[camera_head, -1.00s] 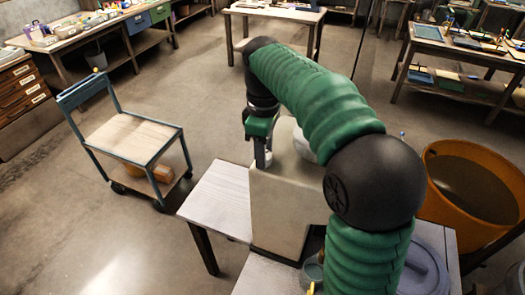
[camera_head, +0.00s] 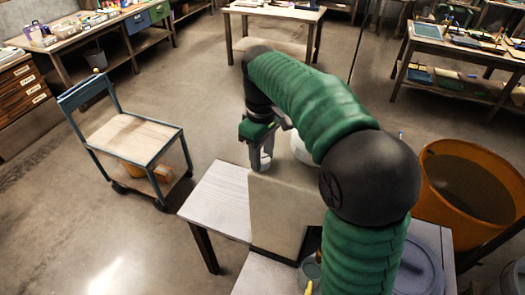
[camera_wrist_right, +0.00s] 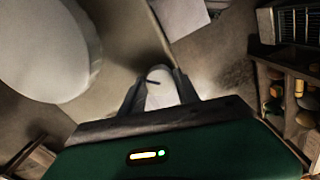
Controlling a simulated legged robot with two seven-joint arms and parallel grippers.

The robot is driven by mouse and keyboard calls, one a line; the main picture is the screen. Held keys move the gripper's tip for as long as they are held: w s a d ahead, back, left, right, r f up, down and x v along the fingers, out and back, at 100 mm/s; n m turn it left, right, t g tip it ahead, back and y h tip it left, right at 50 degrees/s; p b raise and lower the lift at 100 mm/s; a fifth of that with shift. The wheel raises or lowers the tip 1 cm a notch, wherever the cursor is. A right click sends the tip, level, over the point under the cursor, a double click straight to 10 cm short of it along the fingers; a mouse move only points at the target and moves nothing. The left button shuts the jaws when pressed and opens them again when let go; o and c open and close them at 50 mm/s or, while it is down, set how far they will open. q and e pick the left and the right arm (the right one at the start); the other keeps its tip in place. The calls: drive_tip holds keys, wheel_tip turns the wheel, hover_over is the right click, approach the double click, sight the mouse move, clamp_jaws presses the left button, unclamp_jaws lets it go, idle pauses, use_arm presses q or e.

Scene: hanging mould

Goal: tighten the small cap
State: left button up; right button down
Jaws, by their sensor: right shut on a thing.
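The small cap (camera_wrist_right: 163,88) is pale with a dark line across it. It sits between the fingers of my right gripper (camera_wrist_right: 160,95) in the right wrist view, and the fingers are shut on it. In the head view my right gripper (camera_head: 262,158) points down at the far left edge of the beige mould (camera_head: 280,215), above the table. Whether the cap is seated on the mould cannot be told. A larger white round part (camera_head: 303,150) shows beside the mould's top, partly behind my arm; it looks large in the wrist view (camera_wrist_right: 45,45). My left gripper is out of view.
The mould is over a pale table (camera_head: 217,200). A blue-framed cart (camera_head: 130,138) stands to the left. An orange tub (camera_head: 470,190) stands right, and a grey-blue lid (camera_head: 425,265) and a small pot (camera_head: 310,272) are near the front. Open floor lies beyond the table.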

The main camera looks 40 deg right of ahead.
drive_tip(key=m+p, duration=0.1)
drive_tip(key=m, duration=0.1)
drive_tip(key=m+p, duration=0.1)
drive_tip(key=m, duration=0.2)
drive_tip(key=shift+w+r+p, duration=0.1)
drive_tip(key=shift+r+p, duration=0.1)
drive_tip(key=shift+p, duration=0.2)
drive_tip(key=shift+m+p, duration=0.85)
drive_tip(key=shift+m, duration=1.35)
drive_tip(key=shift+f, duration=0.1)
drive_tip(key=c, duration=1.1)
unclamp_jaws()
drive_tip(key=shift+o, duration=1)
drive_tip(key=shift+w+f, duration=0.15)
wheel_tip(320, 180, up, 17)
